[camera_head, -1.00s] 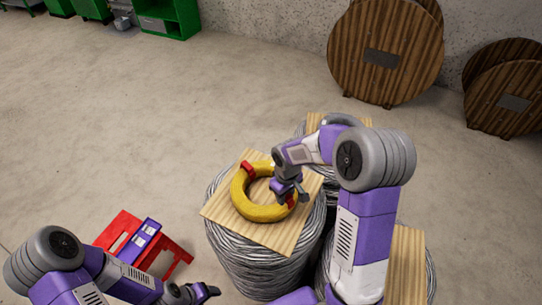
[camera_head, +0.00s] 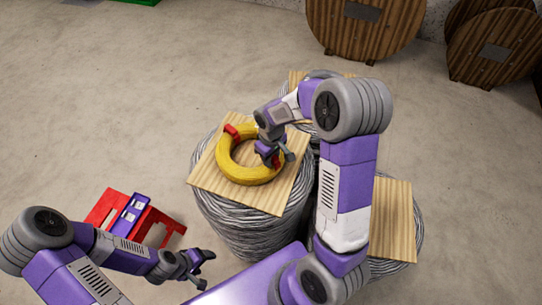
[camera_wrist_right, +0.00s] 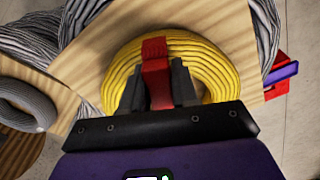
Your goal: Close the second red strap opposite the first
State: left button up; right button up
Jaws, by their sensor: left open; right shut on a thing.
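A yellow cable coil (camera_head: 241,171) lies flat on a square wooden board (camera_head: 211,177) on top of a drum of grey cable. The first red strap (camera_head: 232,131) sits around the coil's upper-left part in the head view. My right gripper (camera_head: 277,161) is at the coil's right side, opposite that strap. In the right wrist view its fingers (camera_wrist_right: 157,88) are shut on the second red strap (camera_wrist_right: 155,62), which stands out over the yellow coil (camera_wrist_right: 205,62). The gripper partly hides this strap in the head view. My left gripper (camera_head: 206,268) is open and empty, low and apart from the coil.
A red stool (camera_head: 160,222) with a purple-and-white item (camera_head: 131,213) on it stands left of the drum. Another board-topped drum (camera_head: 397,215) is at the right. Wooden reels (camera_head: 365,28) stand at the back wall.

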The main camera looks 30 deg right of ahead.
jog(key=shift+f, duration=0.25)
dwell(0.5)
jog(key=shift+f+b, duration=0.65)
jog(key=shift+b, duration=0.1)
jog(key=shift+r, duration=0.15)
jog(key=shift+r+p, duration=0.5)
jog(key=shift+r, duration=0.05)
jog(key=shift+f, duration=0.1)
dwell(0.5)
jog(key=shift+f+b, duration=0.6)
jog(key=shift+f, duration=0.05)
jog(key=shift+r, duration=0.15)
jog(key=shift+r, duration=0.1)
jog(key=shift+r+p, duration=0.5)
jog(key=shift+p, duration=0.1)
